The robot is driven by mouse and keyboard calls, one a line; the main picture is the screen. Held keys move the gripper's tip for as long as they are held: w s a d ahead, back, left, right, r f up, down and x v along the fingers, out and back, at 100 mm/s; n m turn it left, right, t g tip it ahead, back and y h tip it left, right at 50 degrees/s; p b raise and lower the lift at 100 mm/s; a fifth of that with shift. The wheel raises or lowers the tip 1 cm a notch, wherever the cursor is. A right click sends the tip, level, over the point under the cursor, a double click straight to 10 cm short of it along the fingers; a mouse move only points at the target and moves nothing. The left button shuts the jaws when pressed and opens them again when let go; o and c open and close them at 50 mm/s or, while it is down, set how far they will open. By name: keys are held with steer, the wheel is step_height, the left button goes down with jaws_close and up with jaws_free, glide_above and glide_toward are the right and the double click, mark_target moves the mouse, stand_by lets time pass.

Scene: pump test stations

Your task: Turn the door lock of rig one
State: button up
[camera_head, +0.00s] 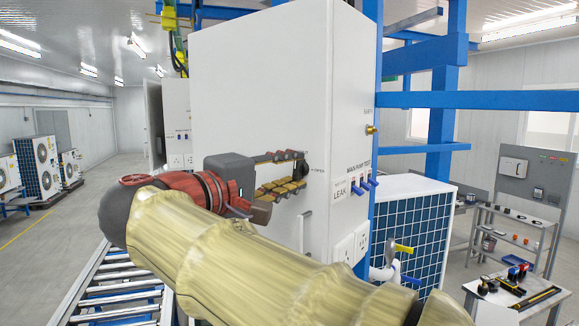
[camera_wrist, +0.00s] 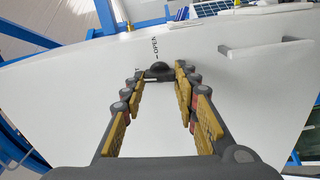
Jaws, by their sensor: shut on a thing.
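The door of rig one is the large white cabinet panel (camera_head: 255,70); it also fills most of the wrist view (camera_wrist: 70,95). The door lock (camera_wrist: 158,68) is a small dark round knob, with the marking "OPEN" (camera_wrist: 155,47) printed beside it. My gripper (camera_wrist: 160,75) faces the panel with its fingertips on either side of the lock, shut on it. In the head view my gripper (camera_head: 300,168) reaches the door near its right edge, and its fingers mostly hide the lock. The door looks closed.
A pale bar handle (camera_wrist: 268,55) stands out from the door near the lock. A blue frame (camera_head: 470,100) stands behind. A roller conveyor (camera_head: 115,290) lies lower left, and a tool table (camera_head: 515,290) lower right.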

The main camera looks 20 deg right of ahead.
steer(key=shift+n, duration=0.6)
steer(key=shift+p, duration=0.3)
steer(key=o, duration=1.1)
steer(key=shift+f, duration=0.1)
steer(key=v, duration=1.2)
steer(key=shift+a, duration=0.1)
steer(key=shift+f, duration=0.1)
